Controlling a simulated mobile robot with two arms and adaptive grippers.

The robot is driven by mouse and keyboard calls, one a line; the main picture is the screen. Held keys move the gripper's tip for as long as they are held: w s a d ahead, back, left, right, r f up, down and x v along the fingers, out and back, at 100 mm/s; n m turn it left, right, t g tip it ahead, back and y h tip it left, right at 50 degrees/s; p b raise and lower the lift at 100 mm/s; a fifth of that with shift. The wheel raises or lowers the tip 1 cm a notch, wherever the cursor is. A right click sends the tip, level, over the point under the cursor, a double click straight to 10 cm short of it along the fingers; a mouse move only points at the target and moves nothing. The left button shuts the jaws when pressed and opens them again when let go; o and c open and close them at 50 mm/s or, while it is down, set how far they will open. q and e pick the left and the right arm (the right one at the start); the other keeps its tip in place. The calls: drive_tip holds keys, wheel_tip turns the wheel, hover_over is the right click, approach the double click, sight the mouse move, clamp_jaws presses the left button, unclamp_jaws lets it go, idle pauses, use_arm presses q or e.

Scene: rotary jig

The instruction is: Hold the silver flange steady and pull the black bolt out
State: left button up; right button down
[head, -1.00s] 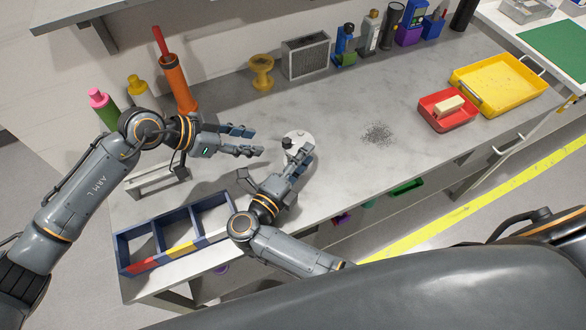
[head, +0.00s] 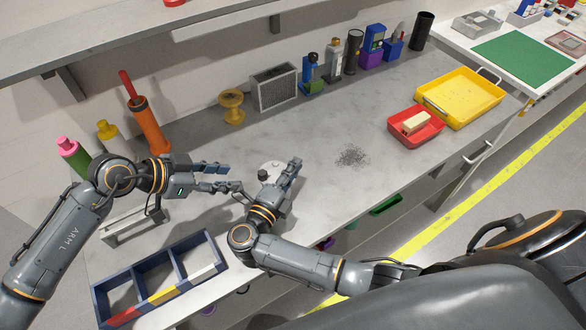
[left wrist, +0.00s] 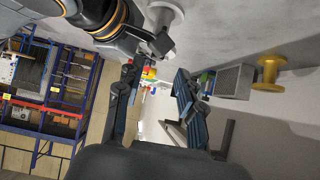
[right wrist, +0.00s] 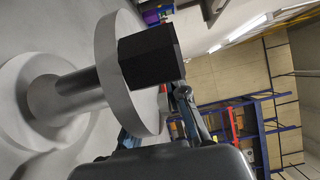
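The silver flange (head: 272,167) stands on the workbench between my two grippers in the head view. It fills the left of the right wrist view (right wrist: 103,70) as a spool shape with a wide disc.
A blue compartment tray (head: 160,278) lies at the front left. A red tray (head: 415,127) with a pale block and a yellow tray (head: 460,97) are at the right. Bottles and a grey vented box (head: 274,88) line the back. The bench centre is mostly clear.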

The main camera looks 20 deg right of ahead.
use_arm(q)
drive_tip(key=shift+o, duration=0.2)
use_arm(e)
drive_tip(key=shift+s+f, duration=0.1)
drive_tip(key=shift+f, duration=0.15)
use_arm(q)
drive_tip(key=shift+o, duration=0.8)
drive_tip(key=shift+d, duration=0.1)
use_arm(e)
drive_tip(key=shift+f, duration=0.1)
use_arm(q)
drive_tip(key=m+t+y, duration=0.2)
drive_tip(key=m+y, duration=0.8)
drive_tip(key=m, duration=0.9)
approach(262, 173)
use_arm(e)
drive_tip(key=shift+s, duration=0.1)
use_arm(q)
drive_tip(key=x, duration=0.8)
drive_tip(key=shift+d+f, duration=0.1)
drive_tip(key=shift+f, duration=0.25)
drive_tip(key=shift+c, duration=0.4)
clamp_jaws()
